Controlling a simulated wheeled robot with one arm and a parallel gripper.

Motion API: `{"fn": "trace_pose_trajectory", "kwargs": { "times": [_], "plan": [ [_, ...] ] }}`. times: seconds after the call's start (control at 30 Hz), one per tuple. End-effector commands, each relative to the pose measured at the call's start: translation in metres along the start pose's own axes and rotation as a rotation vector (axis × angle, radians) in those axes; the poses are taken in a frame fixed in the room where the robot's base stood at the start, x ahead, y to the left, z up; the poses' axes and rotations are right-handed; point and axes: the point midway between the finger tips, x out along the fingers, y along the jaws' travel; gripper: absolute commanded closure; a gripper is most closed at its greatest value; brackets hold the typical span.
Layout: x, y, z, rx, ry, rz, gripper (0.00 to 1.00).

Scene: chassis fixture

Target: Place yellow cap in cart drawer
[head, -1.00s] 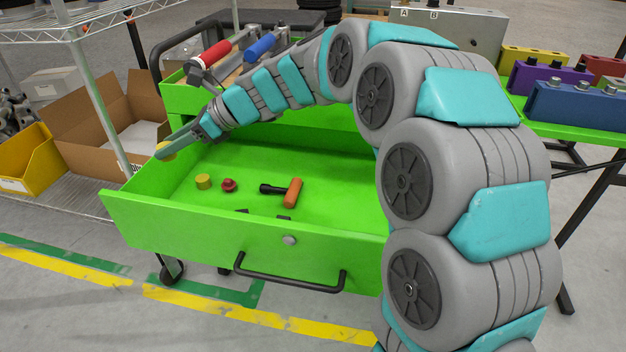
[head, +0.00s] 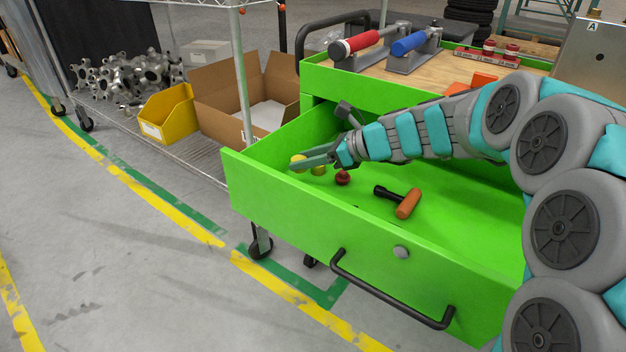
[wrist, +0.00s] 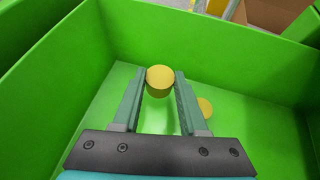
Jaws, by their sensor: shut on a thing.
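A yellow cap (head: 298,162) is held between the fingertips of my gripper (head: 312,160), at the left end of the open green cart drawer (head: 290,210). In the wrist view the same cap (wrist: 160,80) sits between the two finger tips (wrist: 160,84), with green drawer walls around and the drawer floor below. Its height above the floor is hard to judge. A second yellow cap (head: 319,170) lies on the drawer floor, partly hidden behind the fingers; it also shows right of the right finger in the wrist view (wrist: 205,107).
The cart top (head: 375,72) has red and blue handled tools. A cardboard box (head: 215,85) and a yellow bin (head: 168,120) stand on the wire shelf to the left.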

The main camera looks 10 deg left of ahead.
Motion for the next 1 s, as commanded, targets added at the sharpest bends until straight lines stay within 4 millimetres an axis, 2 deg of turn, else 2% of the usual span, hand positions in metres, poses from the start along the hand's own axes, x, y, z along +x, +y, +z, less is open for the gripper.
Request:
{"fn": "trace_pose_trajectory", "kwargs": {
  "times": [0.23, 0.47, 0.8, 0.83, 1.0],
  "plan": [
    [0.010, 0.000, -0.017, 0.001, -0.001, 0.001, 1.00],
    [0.024, 0.000, -0.043, 0.003, 0.000, 0.001, 1.00],
    [0.025, 0.000, -0.045, 0.001, -0.001, 0.000, 1.00],
    [0.025, 0.000, -0.045, 0.000, -0.001, 0.000, 0.57],
    [0.025, 0.000, -0.045, 0.000, -0.001, 0.000, 0.37]
  ]
}}
